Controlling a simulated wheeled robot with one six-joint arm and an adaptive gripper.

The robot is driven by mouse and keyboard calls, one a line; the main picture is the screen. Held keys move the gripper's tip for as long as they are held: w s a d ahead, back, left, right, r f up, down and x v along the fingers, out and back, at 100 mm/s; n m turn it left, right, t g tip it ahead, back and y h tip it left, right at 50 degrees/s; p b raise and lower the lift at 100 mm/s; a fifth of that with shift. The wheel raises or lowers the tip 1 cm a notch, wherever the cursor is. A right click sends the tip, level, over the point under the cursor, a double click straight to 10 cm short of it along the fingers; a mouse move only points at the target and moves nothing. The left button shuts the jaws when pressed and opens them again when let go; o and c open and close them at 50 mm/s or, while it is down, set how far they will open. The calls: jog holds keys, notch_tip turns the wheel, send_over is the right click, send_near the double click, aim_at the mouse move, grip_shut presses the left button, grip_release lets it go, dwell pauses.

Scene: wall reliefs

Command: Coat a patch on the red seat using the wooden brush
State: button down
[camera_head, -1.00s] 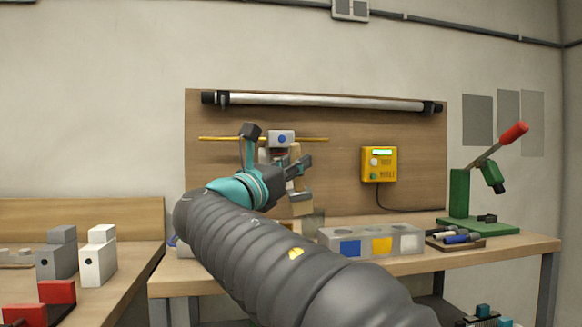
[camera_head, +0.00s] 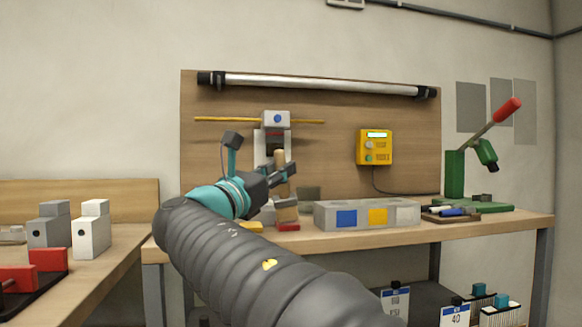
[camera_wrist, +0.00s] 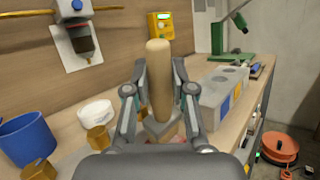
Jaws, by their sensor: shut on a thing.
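My gripper (camera_head: 284,176) is shut on the wooden brush (camera_head: 280,160), whose pale round handle stands nearly upright. In the wrist view, the handle (camera_wrist: 158,80) rises between the fingers of my gripper (camera_wrist: 159,75). The brush's wide lower end is just above or on a small red surface (camera_head: 289,227), which looks like the red seat, on the bench. Whether they touch cannot be told. In the wrist view the fingers and brush hide most of that surface.
A grey block (camera_head: 328,217) with blue, yellow and white faces stands right of the brush. A blue cup (camera_wrist: 28,138), a white round pot (camera_wrist: 96,113) and brass-coloured hex pieces (camera_wrist: 98,138) are to the left. A green lever press (camera_head: 455,175) stands at the far right.

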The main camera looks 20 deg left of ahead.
notch_tip(320, 180, up, 8)
jog(key=w+d+p, duration=0.1)
jog(key=p, duration=0.5)
jog(key=shift+d+p, duration=0.3)
jog(key=shift+d, duration=0.05)
dwell(0.3)
jog(key=shift+d, duration=0.1)
dwell(1.0)
